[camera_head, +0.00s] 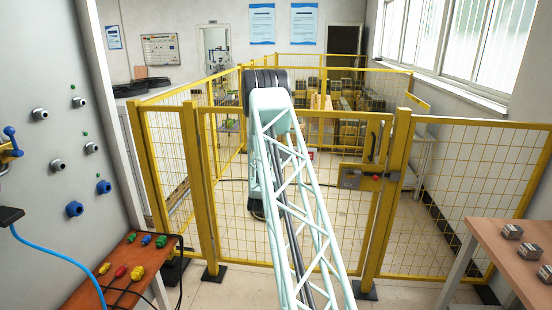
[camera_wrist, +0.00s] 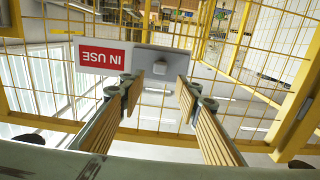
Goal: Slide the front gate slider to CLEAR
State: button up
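The front gate slider is a grey plate (camera_wrist: 180,64) on the yellow mesh gate, with a small dark knob (camera_wrist: 159,67). A red IN USE label (camera_wrist: 102,57) shows upside down beside the knob in the wrist view. My gripper (camera_wrist: 164,97) is open, its two ribbed fingers reaching toward the plate with a gap between them. The knob lies in line with that gap. Whether the fingertips touch the plate I cannot tell. In the head view my arm hides the gripper and most of the slider; a small red patch (camera_head: 311,155) beside the arm may be its label.
The yellow front gate (camera_head: 230,250) stands across my front, with a latch box (camera_head: 358,179) and dark handle (camera_head: 376,140) at its right. A brown table with metal blocks (camera_head: 512,231) is at right. A panel (camera_head: 60,130) and red-brown table (camera_head: 143,249) are at left.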

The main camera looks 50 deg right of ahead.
jog(key=x, duration=0.9)
jog(key=shift+c, duration=0.9)
grip_shut()
jog(key=shift+s, duration=0.1)
